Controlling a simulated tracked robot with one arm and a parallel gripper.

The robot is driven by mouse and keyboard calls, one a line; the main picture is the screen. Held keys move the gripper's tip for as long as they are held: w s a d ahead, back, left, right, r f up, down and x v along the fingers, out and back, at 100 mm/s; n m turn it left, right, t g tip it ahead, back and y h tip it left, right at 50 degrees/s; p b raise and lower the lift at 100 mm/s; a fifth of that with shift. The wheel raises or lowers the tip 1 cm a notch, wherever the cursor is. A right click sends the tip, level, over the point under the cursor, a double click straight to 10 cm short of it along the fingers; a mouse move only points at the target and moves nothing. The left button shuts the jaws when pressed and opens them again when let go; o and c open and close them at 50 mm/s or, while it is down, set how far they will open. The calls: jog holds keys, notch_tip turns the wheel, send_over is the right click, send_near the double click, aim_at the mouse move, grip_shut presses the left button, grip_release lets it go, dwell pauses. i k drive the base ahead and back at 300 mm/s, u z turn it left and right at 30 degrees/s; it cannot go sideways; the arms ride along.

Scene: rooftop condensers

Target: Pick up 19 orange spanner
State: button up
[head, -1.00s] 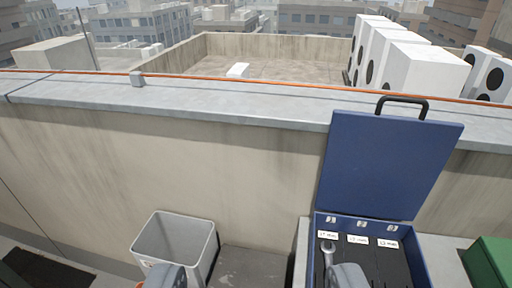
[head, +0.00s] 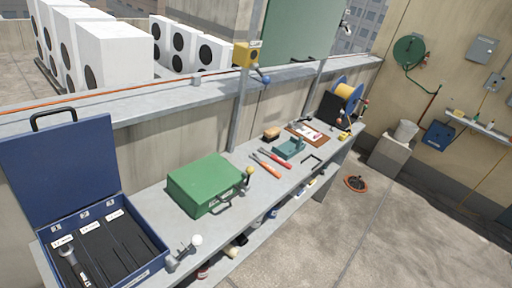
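Two long, thin tools lie side by side on the grey bench: an orange-red one (head: 267,166) in front and a red one (head: 275,158) just behind. I cannot tell from here which is a spanner, and no size can be read on them. An open blue case (head: 150,238) at the lower left has dark slots under several white labels. A grey spanner (head: 72,262) lies in its left slot; the other slots look empty. My gripper is not in view.
A green box (head: 205,182) stands between the case and the tools. A small grey clamp-like fitting with a white ball (head: 196,240) is at the front edge. Open floor lies right.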

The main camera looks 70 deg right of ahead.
aim_at(277, 174)
jog(key=z, duration=1.95)
jog(key=k, duration=1.1)
jog(key=z, duration=0.9)
jog(key=i, duration=2.65)
jog(key=u, duration=0.7)
